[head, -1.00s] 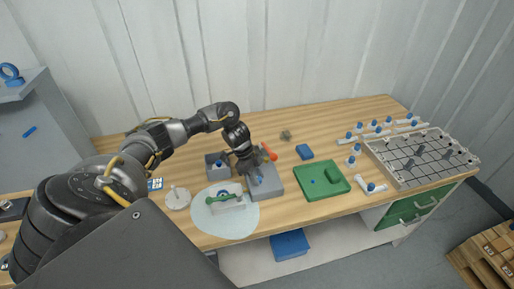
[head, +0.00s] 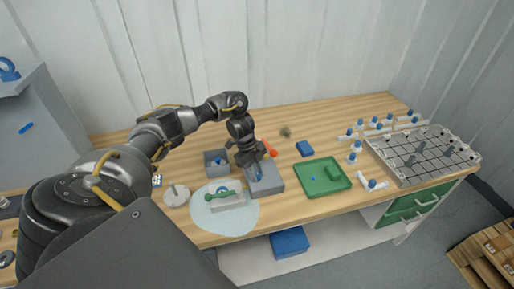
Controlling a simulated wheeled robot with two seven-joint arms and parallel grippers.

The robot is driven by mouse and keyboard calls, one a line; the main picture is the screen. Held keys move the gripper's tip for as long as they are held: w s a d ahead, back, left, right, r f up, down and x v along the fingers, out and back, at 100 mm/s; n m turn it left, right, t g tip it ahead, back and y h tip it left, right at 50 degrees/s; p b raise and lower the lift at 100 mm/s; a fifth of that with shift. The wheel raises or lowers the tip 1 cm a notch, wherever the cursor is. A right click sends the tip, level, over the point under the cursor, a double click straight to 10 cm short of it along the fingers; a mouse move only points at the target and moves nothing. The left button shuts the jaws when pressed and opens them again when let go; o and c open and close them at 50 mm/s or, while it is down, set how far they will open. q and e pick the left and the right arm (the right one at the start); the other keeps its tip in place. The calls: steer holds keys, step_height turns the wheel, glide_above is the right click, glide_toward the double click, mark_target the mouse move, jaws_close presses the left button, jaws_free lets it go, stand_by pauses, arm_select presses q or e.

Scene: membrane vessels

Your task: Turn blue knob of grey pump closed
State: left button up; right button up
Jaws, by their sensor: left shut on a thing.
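The grey pump (head: 266,187) is a grey block on the wooden bench, near the middle of the head view. My left gripper (head: 257,172) reaches down onto its top from above and behind. Its fingers are shut on the blue knob (head: 259,177), of which only a small blue piece shows between and beside them. The knob's exact angle is too small to tell. A red-orange part (head: 270,153) shows just behind the gripper. My right gripper is not in view.
A grey box with a blue knob (head: 217,163) stands left of the pump. A white device with a green handle (head: 226,203) sits on a pale round mat (head: 211,221). A green tray (head: 322,178) lies to the right.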

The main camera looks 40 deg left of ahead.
arm_select(q)
steer(key=o, duration=1)
steer(key=v, duration=1)
steer(key=shift+r, duration=0.35)
